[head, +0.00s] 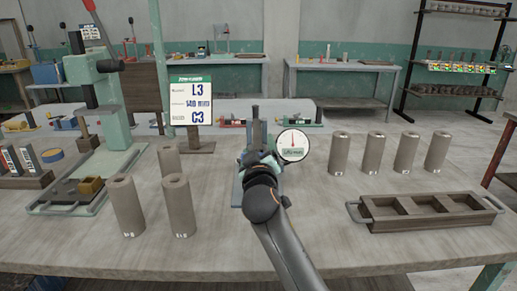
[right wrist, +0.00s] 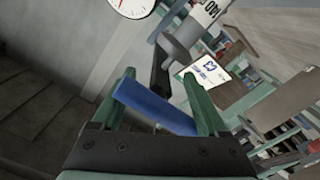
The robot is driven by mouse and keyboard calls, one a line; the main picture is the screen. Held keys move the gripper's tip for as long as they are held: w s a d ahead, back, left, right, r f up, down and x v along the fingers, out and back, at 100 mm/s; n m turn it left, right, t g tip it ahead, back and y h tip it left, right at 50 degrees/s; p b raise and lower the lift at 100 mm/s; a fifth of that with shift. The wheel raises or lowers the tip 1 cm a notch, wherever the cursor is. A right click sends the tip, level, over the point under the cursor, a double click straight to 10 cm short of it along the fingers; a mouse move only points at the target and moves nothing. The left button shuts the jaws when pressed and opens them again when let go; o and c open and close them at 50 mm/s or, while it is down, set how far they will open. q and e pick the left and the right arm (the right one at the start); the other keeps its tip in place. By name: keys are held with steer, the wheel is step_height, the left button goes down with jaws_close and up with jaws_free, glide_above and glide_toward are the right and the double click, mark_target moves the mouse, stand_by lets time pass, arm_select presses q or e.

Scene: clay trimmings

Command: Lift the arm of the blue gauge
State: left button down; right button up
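The blue gauge stands mid-table in the head view, with a round white dial (head: 293,145), a dark upright post (head: 256,130) and a blue base (head: 237,190). My right gripper (head: 262,163) is in front of it and hides much of its middle. In the right wrist view, my right gripper's green fingers (right wrist: 160,100) stand wide apart, with a blue bar (right wrist: 155,107) slanting across the space between them. I cannot tell whether they touch it. The dial (right wrist: 131,5) is cut off at the top edge. My left gripper is not in view.
Grey cylinders stand left (head: 126,206) and right (head: 406,151) of the gauge. A wooden tray (head: 430,220) with metal handles lies at right. A sign (head: 191,103) stands behind, and a green press (head: 100,90) is at left. The table front beside my arm is clear.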

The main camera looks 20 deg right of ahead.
jaws_close()
stand_by(0.4)
